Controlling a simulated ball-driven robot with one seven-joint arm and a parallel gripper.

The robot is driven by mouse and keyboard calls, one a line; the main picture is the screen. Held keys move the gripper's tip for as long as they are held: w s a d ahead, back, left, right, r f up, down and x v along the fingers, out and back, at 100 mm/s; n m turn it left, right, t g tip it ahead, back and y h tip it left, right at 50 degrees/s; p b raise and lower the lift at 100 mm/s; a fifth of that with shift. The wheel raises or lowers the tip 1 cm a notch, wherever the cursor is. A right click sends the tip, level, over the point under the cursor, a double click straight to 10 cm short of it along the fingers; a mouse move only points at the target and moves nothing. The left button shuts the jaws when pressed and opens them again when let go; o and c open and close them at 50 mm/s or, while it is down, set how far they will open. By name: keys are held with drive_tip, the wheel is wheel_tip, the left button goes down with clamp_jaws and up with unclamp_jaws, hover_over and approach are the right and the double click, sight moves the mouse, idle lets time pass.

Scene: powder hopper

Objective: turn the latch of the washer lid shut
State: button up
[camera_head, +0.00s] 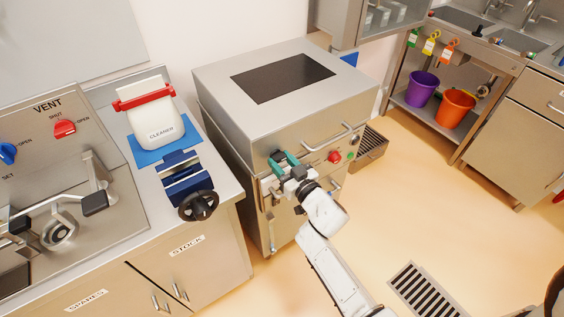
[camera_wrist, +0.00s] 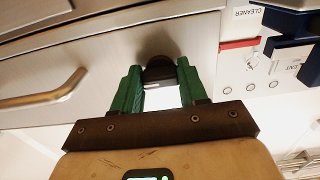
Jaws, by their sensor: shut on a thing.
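The washer (camera_head: 290,95) is a steel box with a dark window in the top of its lid. The latch's base meets the steel front above the fingers. In the head view the latch is mostly hidden by my gripper, so its turned angle is hard to tell.
A bar handle (camera_head: 332,138) and a red button (camera_head: 334,157) are right of my gripper. The floor to the right is open, with a drain grate (camera_head: 425,290).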

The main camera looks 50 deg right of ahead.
drive_tip(key=n+b, duration=0.3)
drive_tip(key=n, duration=1)
drive_tip(key=shift+d+n, duration=0.15)
drive_tip(key=shift+n, duration=0.25)
drive_tip(key=shift+s+r+n+b, duration=0.1)
drive_tip(key=shift+n+b, duration=0.4)
drive_tip(key=shift+n, duration=1.4)
drive_tip(key=o, duration=1.1)
drive_tip(key=shift+c, duration=0.2)
